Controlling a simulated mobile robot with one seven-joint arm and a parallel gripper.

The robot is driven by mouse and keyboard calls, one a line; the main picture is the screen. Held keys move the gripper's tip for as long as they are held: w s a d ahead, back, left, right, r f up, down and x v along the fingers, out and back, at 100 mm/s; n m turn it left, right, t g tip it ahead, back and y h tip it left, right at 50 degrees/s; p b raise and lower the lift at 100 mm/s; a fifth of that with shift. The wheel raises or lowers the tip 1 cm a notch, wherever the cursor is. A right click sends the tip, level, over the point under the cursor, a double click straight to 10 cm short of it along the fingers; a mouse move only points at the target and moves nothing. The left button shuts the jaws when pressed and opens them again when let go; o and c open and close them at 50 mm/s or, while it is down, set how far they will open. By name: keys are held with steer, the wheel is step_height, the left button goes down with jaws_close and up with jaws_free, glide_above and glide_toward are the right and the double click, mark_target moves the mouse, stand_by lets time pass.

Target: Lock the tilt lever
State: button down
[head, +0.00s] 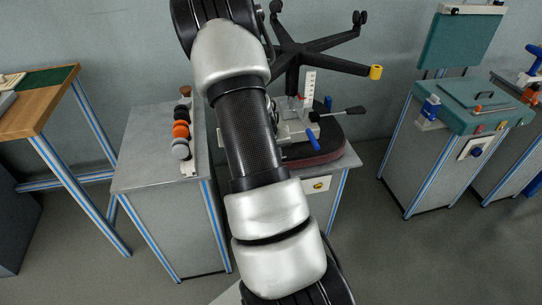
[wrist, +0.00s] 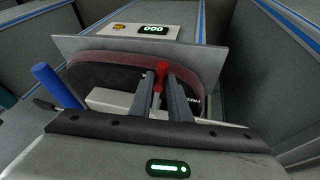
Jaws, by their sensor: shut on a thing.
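An upturned chair lies with its dark, red-edged seat (head: 325,143) on a grey bench and its black star base (head: 320,48) in the air. The seat also shows in the wrist view (wrist: 95,79). A grey mechanism with a blue handle (head: 313,139) and a black paddle lever (head: 349,112) is on the seat's underside. In the wrist view my gripper (wrist: 164,82) is shut on a red-ended lever (wrist: 161,70), which stands between its fingers. The lever's lower part is hidden. In the head view my arm hides the gripper.
The blue handle (wrist: 56,84) is left of my fingers in the wrist view. A counter (wrist: 153,30) reading 000 is on the bench front. A rack of round weights (head: 181,130) stands on the left bench. A green-topped machine (head: 470,98) is at right, with open floor between.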

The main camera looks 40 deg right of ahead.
steer(key=shift+d, duration=0.1)
stand_by(0.3)
steer(key=c, duration=1.6)
jaws_free()
steer(key=shift+s, duration=0.1)
steer(key=shift+c, duration=0.2)
steer(key=p+v, duration=0.4)
steer(key=v, duration=1.3)
steer(key=shift+r, duration=0.15)
